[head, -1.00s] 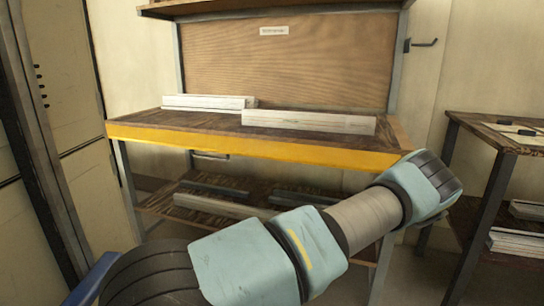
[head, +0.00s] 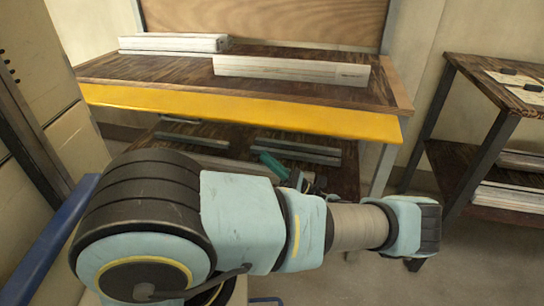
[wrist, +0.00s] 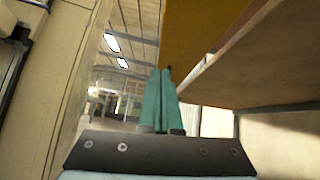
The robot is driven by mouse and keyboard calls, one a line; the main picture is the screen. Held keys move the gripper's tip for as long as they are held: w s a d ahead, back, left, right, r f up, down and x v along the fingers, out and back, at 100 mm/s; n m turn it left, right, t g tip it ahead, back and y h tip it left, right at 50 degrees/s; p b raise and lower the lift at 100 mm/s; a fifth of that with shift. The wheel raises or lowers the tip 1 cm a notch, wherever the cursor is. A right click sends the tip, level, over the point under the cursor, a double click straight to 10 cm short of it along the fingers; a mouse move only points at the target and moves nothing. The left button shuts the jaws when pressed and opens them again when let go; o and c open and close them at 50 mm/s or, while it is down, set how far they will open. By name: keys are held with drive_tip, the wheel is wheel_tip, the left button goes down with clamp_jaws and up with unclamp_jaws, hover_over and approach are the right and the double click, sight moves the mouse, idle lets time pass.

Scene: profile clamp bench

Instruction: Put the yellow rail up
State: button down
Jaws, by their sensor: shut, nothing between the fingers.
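The yellow rail (head: 240,112) is a long flat strip along the front edge of the workbench (head: 130,68). Its face is turned to the front and its lower edge hangs free. In the wrist view the rail (wrist: 200,32) fills the top, just beyond my fingers. My gripper (head: 268,160) shows in the head view as teal fingers below the rail, partly hidden by my arm. In the wrist view my gripper (wrist: 166,72) has its two teal fingers together, empty, with tips close to the rail's edge. I cannot tell whether they touch it.
Two pale profile stacks (head: 175,43) (head: 290,70) lie on the benchtop. Dark profiles (head: 295,150) lie on the lower shelf behind my gripper. A side table (head: 500,95) stands at the right, with open floor between. A tall cabinet is at the left.

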drive_tip(key=a+r+p, duration=0.2)
drive_tip(key=a+r, duration=0.2)
drive_tip(key=r, duration=0.4)
drive_tip(key=shift+w+a+r+p, duration=0.2)
drive_tip(key=shift+w+a+p, duration=0.1)
drive_tip(key=shift+p, duration=0.1)
drive_tip(key=shift+d+r+t, duration=0.1)
drive_tip(key=shift+t, duration=0.2)
